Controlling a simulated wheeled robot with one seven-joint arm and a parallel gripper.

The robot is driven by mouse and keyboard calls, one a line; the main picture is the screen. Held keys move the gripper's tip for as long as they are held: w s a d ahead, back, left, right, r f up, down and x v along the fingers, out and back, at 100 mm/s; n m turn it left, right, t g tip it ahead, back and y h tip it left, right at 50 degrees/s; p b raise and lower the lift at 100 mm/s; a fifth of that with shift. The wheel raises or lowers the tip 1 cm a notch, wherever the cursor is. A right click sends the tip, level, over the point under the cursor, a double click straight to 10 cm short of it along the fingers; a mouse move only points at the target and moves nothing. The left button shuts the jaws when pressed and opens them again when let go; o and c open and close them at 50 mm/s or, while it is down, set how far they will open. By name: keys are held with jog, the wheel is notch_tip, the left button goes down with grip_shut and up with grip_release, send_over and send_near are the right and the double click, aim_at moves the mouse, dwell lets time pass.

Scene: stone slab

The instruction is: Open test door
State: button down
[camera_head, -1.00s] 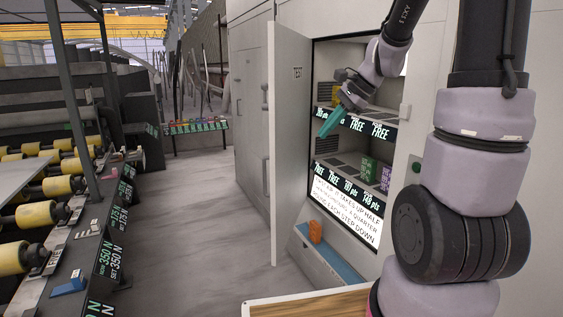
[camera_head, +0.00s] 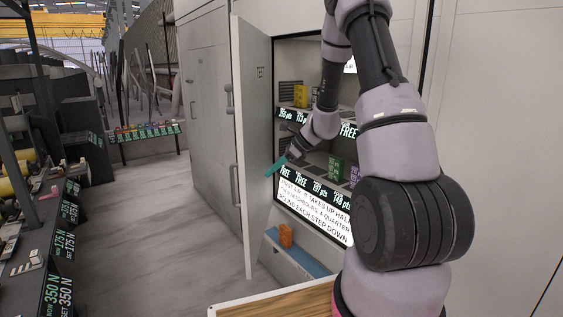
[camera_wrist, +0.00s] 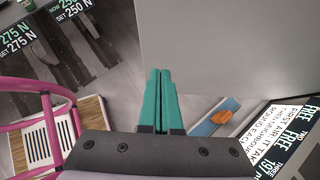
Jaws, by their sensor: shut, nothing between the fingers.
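The test door (camera_head: 257,150) is a tall pale grey panel standing swung out from the cabinet at its left side, with a small label near its top. In the wrist view the door (camera_wrist: 225,50) is a plain grey surface filling the upper right. My gripper (camera_head: 270,174) has teal fingers, pressed together and empty, beside the door's inner face at about mid height. In the wrist view the fingers (camera_wrist: 161,75) overlap the door's lower left edge; I cannot tell whether they touch it.
The open cabinet has shelves with green (camera_head: 336,168) and yellow (camera_head: 300,96) boxes and lit signs (camera_head: 315,208). An orange item (camera_head: 286,235) stands on a blue ledge (camera_head: 305,258) below. A wooden-topped surface (camera_head: 275,303) is at the front. The floor (camera_head: 165,220) left of the door is clear.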

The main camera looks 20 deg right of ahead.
aim_at(248, 180)
jog(key=shift+w+a+f, duration=0.2)
jog(key=shift+w+a, duration=0.15)
jog(key=shift+a, duration=0.45)
jog(key=shift+w+a+f, duration=0.25)
jog(key=shift+w+a, duration=0.1)
jog(key=shift+a, duration=0.5)
jog(key=shift+w+a+f, duration=0.2)
jog(key=shift+w+a, duration=0.15)
jog(key=shift+a, duration=0.45)
